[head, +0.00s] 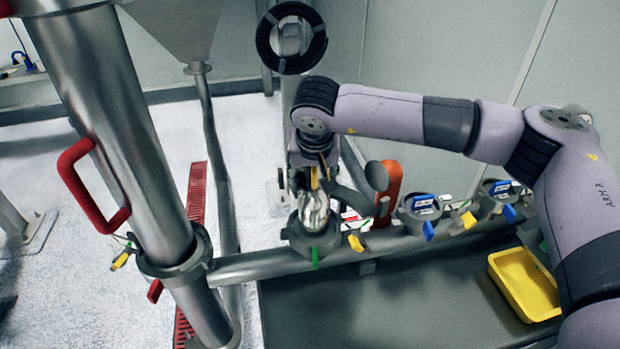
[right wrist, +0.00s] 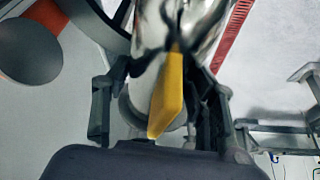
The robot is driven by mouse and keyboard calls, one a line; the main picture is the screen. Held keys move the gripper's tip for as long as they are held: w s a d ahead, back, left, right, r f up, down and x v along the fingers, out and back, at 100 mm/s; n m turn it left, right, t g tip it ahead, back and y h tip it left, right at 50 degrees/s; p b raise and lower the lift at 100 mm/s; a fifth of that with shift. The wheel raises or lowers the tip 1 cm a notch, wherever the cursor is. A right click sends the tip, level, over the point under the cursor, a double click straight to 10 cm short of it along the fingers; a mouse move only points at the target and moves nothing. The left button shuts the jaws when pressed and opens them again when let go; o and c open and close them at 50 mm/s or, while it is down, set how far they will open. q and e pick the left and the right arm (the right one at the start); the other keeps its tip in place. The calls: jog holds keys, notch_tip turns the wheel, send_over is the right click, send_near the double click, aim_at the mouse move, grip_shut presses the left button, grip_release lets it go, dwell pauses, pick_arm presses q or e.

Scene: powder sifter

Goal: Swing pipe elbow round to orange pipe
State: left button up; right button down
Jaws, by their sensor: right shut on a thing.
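The pipe elbow (head: 313,212) is a shiny metal piece rising from a grey collar clamp (head: 312,240) on the horizontal steel pipe. Its yellow handle (right wrist: 168,95) is between my right fingers in the right wrist view. My right gripper (head: 311,183) is shut on that handle, above the collar, and partly hides the elbow. The orange pipe (head: 390,190) stands upright just right of the elbow; its lower part is partly hidden. A grey round disc (head: 376,176) overlaps its left side; I cannot tell which part it belongs to. My left gripper is not in view.
Clamped ports with blue and yellow levers (head: 421,210) line the horizontal pipe (head: 255,266) to the right. A thick steel pipe (head: 120,110) with a red handle (head: 88,190) stands at the left. A yellow tray (head: 535,304) sits on the dark surface at the right, below my arm.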

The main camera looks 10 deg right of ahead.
jog(key=shift+s+d+f+m+b, duration=0.1)
jog(key=shift+s+d+m+b, duration=0.05)
jog(key=shift+d+m+b, duration=0.35)
jog(key=shift+d+m+h, duration=0.1)
jog(key=shift+m+h, duration=0.3)
jog(key=shift+s+g, duration=0.1)
jog(key=shift+g, duration=0.2)
jog(key=shift+d+m+b, duration=0.2)
jog(key=shift+m+b, duration=0.1)
jog(key=shift+b, duration=0.15)
jog(key=shift+s+d+m+h, duration=0.2)
jog(key=shift+d+m+h, duration=0.1)
jog(key=shift+m, duration=0.3)
